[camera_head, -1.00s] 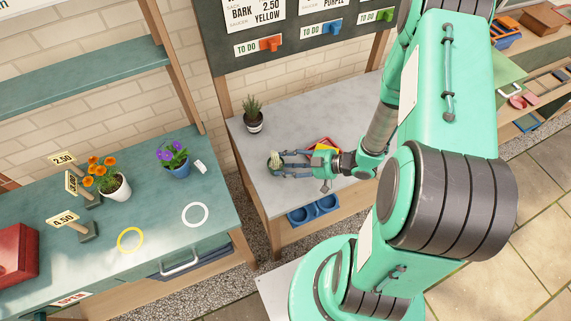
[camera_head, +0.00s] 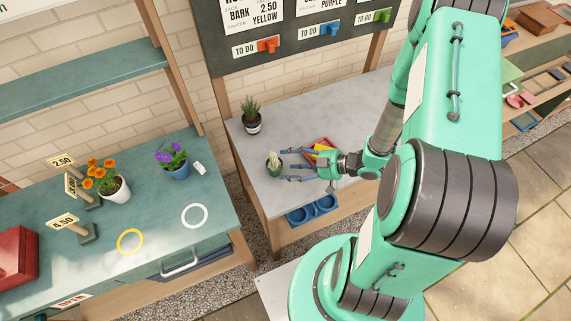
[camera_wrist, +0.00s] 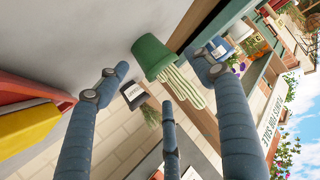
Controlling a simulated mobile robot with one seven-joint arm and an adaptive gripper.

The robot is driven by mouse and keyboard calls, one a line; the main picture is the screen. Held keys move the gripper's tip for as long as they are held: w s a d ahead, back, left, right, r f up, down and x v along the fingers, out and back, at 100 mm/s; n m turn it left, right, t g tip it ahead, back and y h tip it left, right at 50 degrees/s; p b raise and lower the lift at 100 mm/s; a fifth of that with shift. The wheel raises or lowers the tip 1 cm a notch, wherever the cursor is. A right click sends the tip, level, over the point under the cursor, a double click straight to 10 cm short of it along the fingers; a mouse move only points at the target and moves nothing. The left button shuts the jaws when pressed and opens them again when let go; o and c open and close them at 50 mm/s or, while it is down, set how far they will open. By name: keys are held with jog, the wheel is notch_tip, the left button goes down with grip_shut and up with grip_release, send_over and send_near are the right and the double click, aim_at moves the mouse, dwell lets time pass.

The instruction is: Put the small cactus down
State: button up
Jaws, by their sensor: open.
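The small cactus (camera_head: 275,159) is pale and ribbed and stands upright in a green pot (camera_head: 273,170) on the grey table (camera_head: 310,115), near its left front edge. In the wrist view the green pot (camera_wrist: 153,57) and the cactus stems (camera_wrist: 182,88) show beyond my fingertips. My gripper (camera_head: 284,165) is open, its blue-grey fingers just right of the pot and pointing at it. In the wrist view the fingers of my gripper (camera_wrist: 165,80) are spread wide, with nothing held between them.
The left bench (camera_head: 165,215) holds flowers and rings.

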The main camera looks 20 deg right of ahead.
jog(key=p+v, duration=0.2)
jog(key=v, duration=0.7)
jog(key=shift+d+r, duration=0.15)
jog(key=shift+d, duration=0.15)
dwell(0.5)
